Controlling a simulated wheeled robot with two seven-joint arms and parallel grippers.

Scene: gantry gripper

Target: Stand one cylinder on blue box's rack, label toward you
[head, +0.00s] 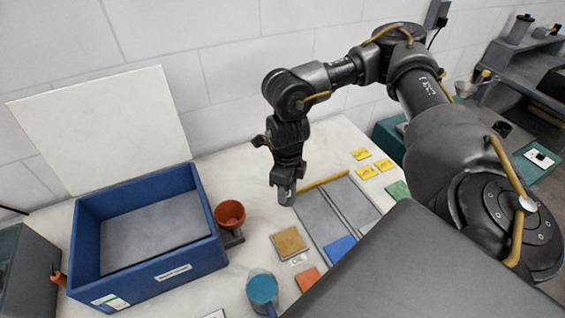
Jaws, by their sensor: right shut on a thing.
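The blue box (160,284) stands open at the left of the table, with a white label on its front. Its grey inner floor (155,232) looks bare; I cannot make out separate rack slots. My right gripper (285,192) points down right of the box, above the table near the grey panels. It is shut on a small grey thing at its fingertips, mostly hidden by the fingers. I cannot tell whether this is a cylinder, or see a label on it. My left gripper is not in view.
An orange cup (230,213) stands beside the box's right wall. A teal-topped cup (262,288) is at the front. Grey panels (330,215), a tan square (289,242), a blue one (334,249) and yellow cards (368,172) lie on the table. A white board (100,130) rises behind the box.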

